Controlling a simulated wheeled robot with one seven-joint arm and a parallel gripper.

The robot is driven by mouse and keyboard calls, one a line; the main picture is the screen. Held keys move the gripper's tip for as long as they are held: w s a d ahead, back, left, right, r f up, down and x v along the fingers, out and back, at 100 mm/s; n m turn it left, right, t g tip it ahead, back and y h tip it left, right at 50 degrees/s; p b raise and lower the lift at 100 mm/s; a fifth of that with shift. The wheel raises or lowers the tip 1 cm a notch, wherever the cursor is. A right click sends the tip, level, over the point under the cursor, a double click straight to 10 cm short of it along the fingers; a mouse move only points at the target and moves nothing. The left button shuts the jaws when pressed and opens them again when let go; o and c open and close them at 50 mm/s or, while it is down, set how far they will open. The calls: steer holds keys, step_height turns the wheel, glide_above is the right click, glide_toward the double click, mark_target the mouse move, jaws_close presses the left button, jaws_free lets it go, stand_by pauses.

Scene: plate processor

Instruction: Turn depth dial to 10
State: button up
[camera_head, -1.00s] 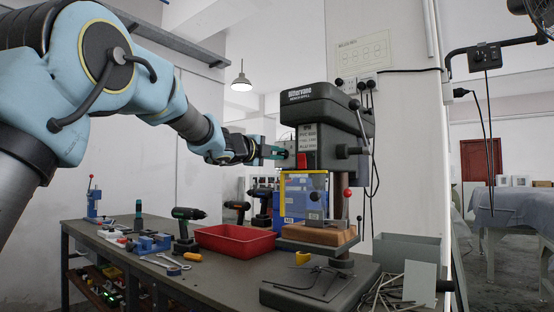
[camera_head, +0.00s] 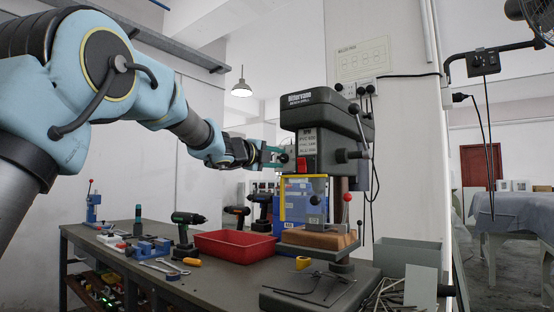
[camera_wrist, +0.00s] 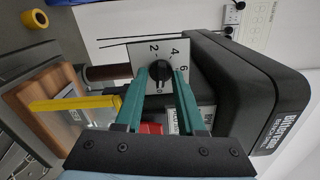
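The depth dial (camera_wrist: 160,72) is a dark round knob on a pale plate (camera_wrist: 143,57) with printed numbers. I can read 2, 4 and 6 in the wrist view; the rest of the scale is partly hidden by my fingers. The dial's setting is too small to tell. My gripper (camera_wrist: 162,76) has its two teal fingers apart, one on each side of the knob. Whether they touch it I cannot tell. In the head view my gripper (camera_head: 276,155) reaches the left side of the drill press (camera_head: 322,112), where the dial is small.
A red switch (camera_head: 302,165) sits on the press close to the fingers. A yellow guard frame (camera_head: 283,205) stands below, above a wooden block (camera_head: 318,238). A red bin (camera_head: 234,245), drills (camera_head: 187,228) and tools occupy the bench.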

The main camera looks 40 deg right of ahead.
steer(key=b+v, duration=0.1)
steer(key=v, duration=1)
stand_by(0.5)
